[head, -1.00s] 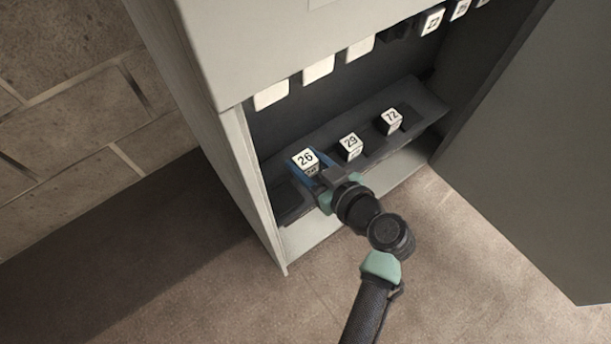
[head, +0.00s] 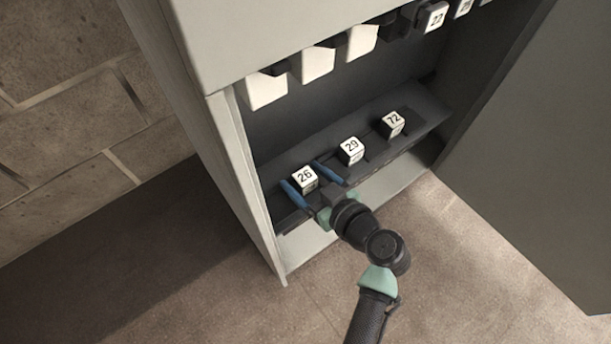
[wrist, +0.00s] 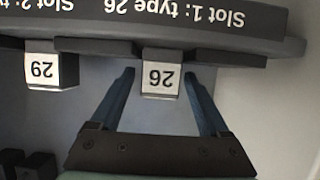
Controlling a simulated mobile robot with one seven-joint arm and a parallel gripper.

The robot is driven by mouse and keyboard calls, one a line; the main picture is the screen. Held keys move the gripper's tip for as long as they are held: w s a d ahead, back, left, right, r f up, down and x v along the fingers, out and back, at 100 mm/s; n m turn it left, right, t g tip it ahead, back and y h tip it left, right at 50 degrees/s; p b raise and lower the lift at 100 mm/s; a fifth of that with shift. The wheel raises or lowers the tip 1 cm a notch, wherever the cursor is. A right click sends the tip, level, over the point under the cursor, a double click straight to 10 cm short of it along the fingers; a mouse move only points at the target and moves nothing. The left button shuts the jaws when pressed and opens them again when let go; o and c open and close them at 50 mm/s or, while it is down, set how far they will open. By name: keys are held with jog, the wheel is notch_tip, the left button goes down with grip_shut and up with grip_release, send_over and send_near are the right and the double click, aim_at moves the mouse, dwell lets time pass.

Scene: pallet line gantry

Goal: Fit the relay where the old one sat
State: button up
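My gripper (head: 308,182) reaches into the cabinet's lower tray, its two blue fingers spread on either side of a white relay marked 26 (head: 304,178). In the wrist view, a gap shows between relay 26 (wrist: 161,80) and each finger, so the gripper (wrist: 160,74) is open. The relay sits at the tray place labelled "Slot 1: type 26" (wrist: 190,20). Relay 29 (head: 351,150) and relay 72 (head: 393,123) sit farther right in the tray. In the upper row, a dark place without a white relay (head: 398,27) shows left of relay 22 (head: 435,17).
Several white relays, such as one at the upper left (head: 266,91), hang above the tray. The grey cabinet side wall (head: 240,160) is close left of my gripper. The open door (head: 540,150) stands at right. The floor in front (head: 470,260) is clear.

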jog(key=shift+r, duration=0.25)
jog(key=p+v, duration=0.4)
jog(key=v, duration=0.8)
jog(key=shift+f+p, duration=0.2)
jog(key=shift+p, duration=0.2)
jog(key=shift+d, duration=0.15)
